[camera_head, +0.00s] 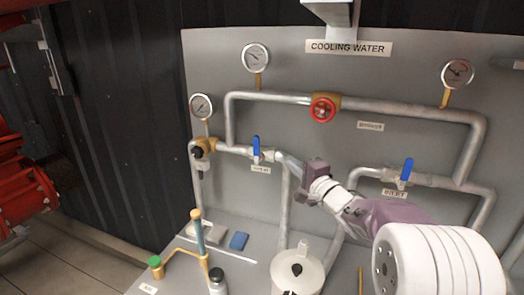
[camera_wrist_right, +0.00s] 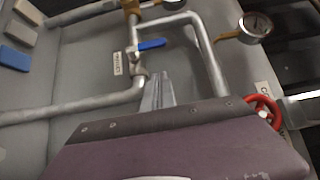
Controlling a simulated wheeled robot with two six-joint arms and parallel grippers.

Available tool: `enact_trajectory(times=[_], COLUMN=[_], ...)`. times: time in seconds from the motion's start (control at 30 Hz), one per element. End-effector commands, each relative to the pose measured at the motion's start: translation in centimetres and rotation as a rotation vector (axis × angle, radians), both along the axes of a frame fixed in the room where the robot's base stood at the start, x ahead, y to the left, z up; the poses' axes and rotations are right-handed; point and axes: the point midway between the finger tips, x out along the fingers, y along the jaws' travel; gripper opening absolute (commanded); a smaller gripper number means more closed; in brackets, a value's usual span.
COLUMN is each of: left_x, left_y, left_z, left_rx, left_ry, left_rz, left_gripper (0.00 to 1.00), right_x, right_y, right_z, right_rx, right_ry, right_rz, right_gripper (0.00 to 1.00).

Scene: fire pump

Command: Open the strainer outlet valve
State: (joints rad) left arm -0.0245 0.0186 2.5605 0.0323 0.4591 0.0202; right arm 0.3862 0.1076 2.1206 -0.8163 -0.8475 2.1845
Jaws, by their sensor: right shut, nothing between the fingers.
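Two blue-handled valves sit on the grey panel in the head view. The left blue handle (camera_head: 256,146) stands upright, across its horizontal pipe, above a small label (camera_head: 261,170) too blurred to read surely. The same handle (camera_wrist_right: 151,46) shows in the right wrist view, crosswise to its pipe. The right blue handle (camera_head: 407,169) is also upright over a level pipe. My right gripper (camera_head: 284,160) is shut and empty, its fingertips just right of the left valve; they point toward that valve in the wrist view (camera_wrist_right: 158,88). My left gripper is out of view.
A red handwheel (camera_head: 323,109) sits on the upper pipe (camera_head: 275,97). Several gauges stand around it. A vertical pipe (camera_head: 285,200) runs below my fingers. A white canister (camera_head: 297,272), a blue block (camera_head: 239,241) and a bottle (camera_head: 217,280) stand on the ledge.

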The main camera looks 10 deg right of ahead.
Motion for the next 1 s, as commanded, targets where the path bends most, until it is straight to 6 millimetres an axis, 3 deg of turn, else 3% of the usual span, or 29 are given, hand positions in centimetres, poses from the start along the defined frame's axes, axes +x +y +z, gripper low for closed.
enact_trajectory(times=[0.23,0.33,0.77,1.0], left_x=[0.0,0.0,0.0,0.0], left_y=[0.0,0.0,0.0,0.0], left_z=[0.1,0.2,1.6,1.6], left_rx=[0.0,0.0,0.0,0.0], left_ry=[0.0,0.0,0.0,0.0], left_rz=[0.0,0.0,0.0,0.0], left_gripper=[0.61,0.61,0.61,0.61], right_x=[0.2,1.2,10.0,11.8], right_y=[0.0,0.3,2.1,4.8], right_z=[0.0,0.0,0.1,0.0], right_rx=[0.001,0.001,0.0,0.0], right_ry=[0.002,0.003,0.003,0.003], right_rz=[0.0,0.001,0.002,0.001], right_gripper=[0.0,0.0,0.0,0.0])
